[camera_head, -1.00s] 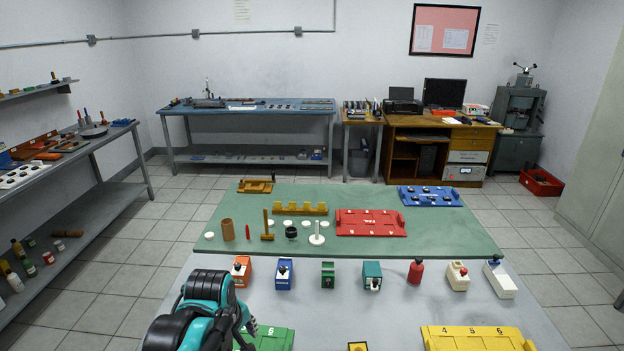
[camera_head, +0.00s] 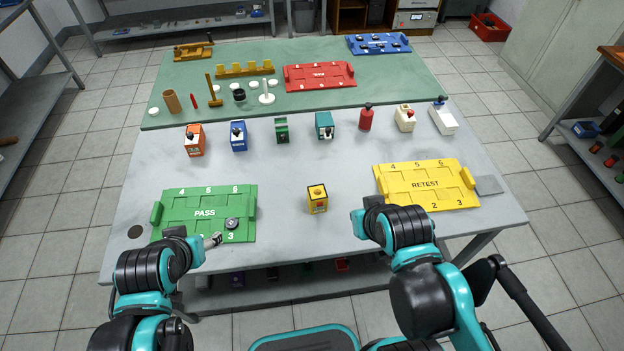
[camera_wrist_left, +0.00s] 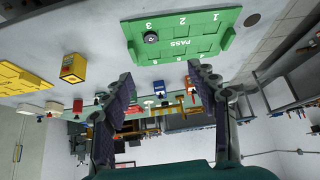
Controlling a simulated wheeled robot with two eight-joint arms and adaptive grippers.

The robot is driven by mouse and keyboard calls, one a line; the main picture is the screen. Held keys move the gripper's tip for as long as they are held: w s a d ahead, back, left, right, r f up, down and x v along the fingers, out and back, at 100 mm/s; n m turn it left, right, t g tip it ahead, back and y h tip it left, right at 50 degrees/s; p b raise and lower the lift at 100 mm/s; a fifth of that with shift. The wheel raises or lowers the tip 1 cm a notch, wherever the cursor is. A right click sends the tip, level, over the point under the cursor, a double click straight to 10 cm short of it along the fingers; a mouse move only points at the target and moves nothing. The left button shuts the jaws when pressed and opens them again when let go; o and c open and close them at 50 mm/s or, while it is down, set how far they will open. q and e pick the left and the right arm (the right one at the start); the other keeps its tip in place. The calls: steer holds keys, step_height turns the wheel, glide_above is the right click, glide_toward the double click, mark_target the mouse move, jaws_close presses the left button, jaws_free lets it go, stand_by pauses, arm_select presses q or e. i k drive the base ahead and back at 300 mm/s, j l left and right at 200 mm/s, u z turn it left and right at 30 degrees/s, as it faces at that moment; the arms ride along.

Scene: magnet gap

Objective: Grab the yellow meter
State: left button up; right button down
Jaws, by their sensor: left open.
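The yellow meter (camera_head: 317,199) is a small upright box with a dark top detail, standing alone on the grey table between the green PASS tray (camera_head: 205,213) and the yellow RETEST tray (camera_head: 427,185). It also shows in the left wrist view (camera_wrist_left: 74,68), to the left of the fingers. My left gripper (camera_head: 213,241) is at the PASS tray's front edge, left of the meter and apart from it. In the left wrist view its fingers (camera_wrist_left: 160,76) are spread and empty. My right arm's teal end (camera_head: 357,223) is right of the meter; its fingers are hidden.
A dark round piece (camera_head: 232,224) sits on the PASS tray. Several coloured meters, among them a blue one (camera_head: 238,136), stand in a row behind. The green mat (camera_head: 400,85) farther back holds a red tray (camera_head: 319,76) and small items. The table around the yellow meter is clear.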

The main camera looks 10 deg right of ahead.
mark_target(315, 193)
steer(key=j+z, duration=0.1)
steer(key=z, duration=0.35)
steer(key=j+z, duration=0.15)
steer(key=z, duration=0.25)
steer(key=j+z, duration=0.1)
steer(key=z, duration=0.35)
steer(key=j+z, duration=0.15)
steer(key=z, duration=0.25)
steer(key=j+z, duration=0.1)
steer(key=z, duration=0.35)
